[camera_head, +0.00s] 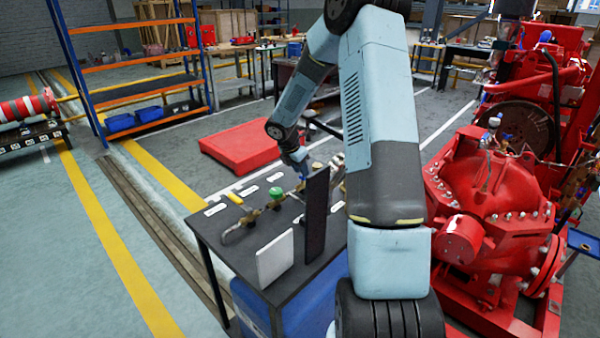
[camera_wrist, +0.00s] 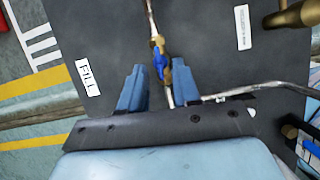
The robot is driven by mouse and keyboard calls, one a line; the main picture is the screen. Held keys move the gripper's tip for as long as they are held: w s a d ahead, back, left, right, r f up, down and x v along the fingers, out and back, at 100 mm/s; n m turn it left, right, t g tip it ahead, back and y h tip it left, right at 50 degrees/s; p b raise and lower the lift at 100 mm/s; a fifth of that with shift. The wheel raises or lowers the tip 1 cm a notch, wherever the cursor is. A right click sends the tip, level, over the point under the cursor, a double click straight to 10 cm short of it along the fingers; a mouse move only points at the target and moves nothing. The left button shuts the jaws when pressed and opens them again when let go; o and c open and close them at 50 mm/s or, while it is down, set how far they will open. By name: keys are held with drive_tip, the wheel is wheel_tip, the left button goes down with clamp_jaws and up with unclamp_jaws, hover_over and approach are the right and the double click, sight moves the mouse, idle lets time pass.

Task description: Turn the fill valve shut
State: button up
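In the wrist view, the fill valve (camera_wrist: 158,60) is a small brass body with a blue handle on a thin metal pipe, to the right of a white FILL label (camera_wrist: 87,78). The handle appears to lie roughly along the pipe. My gripper (camera_wrist: 159,70) is open, with one blue finger on each side of the valve and pipe. Gaps show between the fingers and the handle, and I see no contact. In the head view, my gripper (camera_head: 299,156) is over the far part of the black bench (camera_head: 225,225); the fill valve cannot be made out there.
The bench also carries a valve with a green knob (camera_head: 276,192), a yellow handle (camera_head: 234,198), an upright white panel (camera_head: 274,260) and a tall dark panel (camera_head: 316,215). A red pump (camera_head: 485,205) stands to the right. A red platform (camera_head: 245,146) lies behind the bench.

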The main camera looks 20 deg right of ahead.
drive_tip(key=shift+d+f, duration=0.25)
drive_tip(key=shift+f, duration=0.4)
clamp_jaws()
